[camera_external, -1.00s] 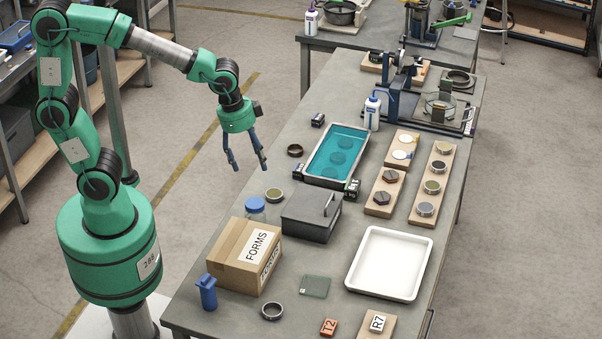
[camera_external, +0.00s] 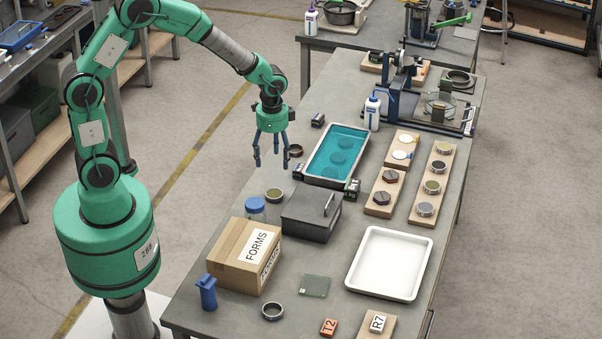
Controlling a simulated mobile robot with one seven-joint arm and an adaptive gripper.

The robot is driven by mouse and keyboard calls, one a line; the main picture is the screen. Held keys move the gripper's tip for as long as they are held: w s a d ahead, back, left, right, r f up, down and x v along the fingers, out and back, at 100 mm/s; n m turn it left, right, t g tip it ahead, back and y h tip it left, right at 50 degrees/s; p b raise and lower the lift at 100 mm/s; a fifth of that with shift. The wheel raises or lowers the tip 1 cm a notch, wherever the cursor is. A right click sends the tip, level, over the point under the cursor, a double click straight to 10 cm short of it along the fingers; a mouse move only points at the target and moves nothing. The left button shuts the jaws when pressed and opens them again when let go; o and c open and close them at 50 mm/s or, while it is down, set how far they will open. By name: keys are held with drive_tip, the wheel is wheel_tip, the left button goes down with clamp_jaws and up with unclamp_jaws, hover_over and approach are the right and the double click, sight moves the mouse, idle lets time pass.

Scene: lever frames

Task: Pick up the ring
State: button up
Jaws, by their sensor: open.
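My gripper (camera_external: 271,162) is open and empty, with its blue fingers pointing down near the table's left edge. A dark brown ring (camera_external: 296,151) lies on the grey table just right of the fingers in the picture; its left edge shows close to the right finger. An olive ring (camera_external: 274,195) lies nearer, between the blue-capped jar and the dark box. A grey metal ring (camera_external: 272,311) lies at the near end of the table. Which ring is meant cannot be told.
A tray of teal liquid (camera_external: 313,173) stands right of the brown ring, with a small black device (camera_external: 318,120) behind. A dark lidded box (camera_external: 311,214), a blue-capped jar (camera_external: 256,208) and a FORMS carton (camera_external: 244,257) stand nearer. A white tray (camera_external: 428,262) is at right.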

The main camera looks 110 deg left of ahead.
drive_tip(key=b, duration=0.1)
hover_over(275, 193)
wheel_tip(275, 193, down, 8)
drive_tip(key=shift+s+r, duration=0.15)
drive_tip(key=shift+f, duration=0.4)
drive_tip(key=shift+f, duration=0.15)
drive_tip(key=shift+w+f+b, duration=0.2)
drive_tip(key=shift+f+b, duration=0.65)
drive_tip(key=shift+f, duration=1.6)
drive_tip(key=c, duration=1.4)
drive_tip(key=shift+r, duration=0.1)
